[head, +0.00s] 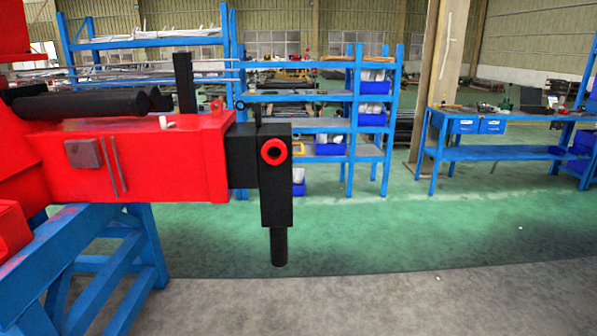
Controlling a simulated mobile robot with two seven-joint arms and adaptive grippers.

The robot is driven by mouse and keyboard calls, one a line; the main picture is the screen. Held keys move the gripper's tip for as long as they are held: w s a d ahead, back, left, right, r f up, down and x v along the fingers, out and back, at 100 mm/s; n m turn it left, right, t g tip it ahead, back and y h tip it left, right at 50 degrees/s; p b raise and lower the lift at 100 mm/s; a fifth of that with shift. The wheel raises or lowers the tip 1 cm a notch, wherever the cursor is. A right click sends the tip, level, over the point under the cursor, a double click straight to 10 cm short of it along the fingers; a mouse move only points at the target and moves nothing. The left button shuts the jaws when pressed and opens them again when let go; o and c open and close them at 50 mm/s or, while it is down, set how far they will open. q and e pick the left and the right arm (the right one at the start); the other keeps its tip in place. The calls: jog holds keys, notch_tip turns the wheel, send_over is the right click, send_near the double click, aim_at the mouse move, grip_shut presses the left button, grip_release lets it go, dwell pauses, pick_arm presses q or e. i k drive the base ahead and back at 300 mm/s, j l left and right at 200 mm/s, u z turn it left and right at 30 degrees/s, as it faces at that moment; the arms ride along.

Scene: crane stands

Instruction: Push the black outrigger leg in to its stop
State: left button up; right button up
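The black outrigger leg (276,190) hangs upright at the right end of a red beam (150,165). A short black section (242,155) shows between the red beam's end and the leg. The leg has a red ring (273,152) near its top and a thinner black foot (279,247) pointing down, clear of the floor. How far the black section reaches inside the red beam is hidden. Neither of my grippers shows in the head view.
A blue stand (125,255) is under the red beam at the left. Blue shelves (315,130) stand behind the leg, and a blue workbench (500,152) stands at the right. The floor (420,270) right of the leg is clear.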

aim_at(259, 154)
jog(key=i+l+u, duration=0.25)
jog(key=i+l, duration=0.2)
jog(key=l, duration=0.15)
jog(key=i+l+u, duration=0.1)
jog(key=l, duration=0.25)
jog(key=i+l+u, duration=0.1)
jog(key=i+l, duration=0.15)
jog(key=i+l+u, duration=0.1)
jog(key=l, duration=0.35)
jog(key=i, duration=0.1)
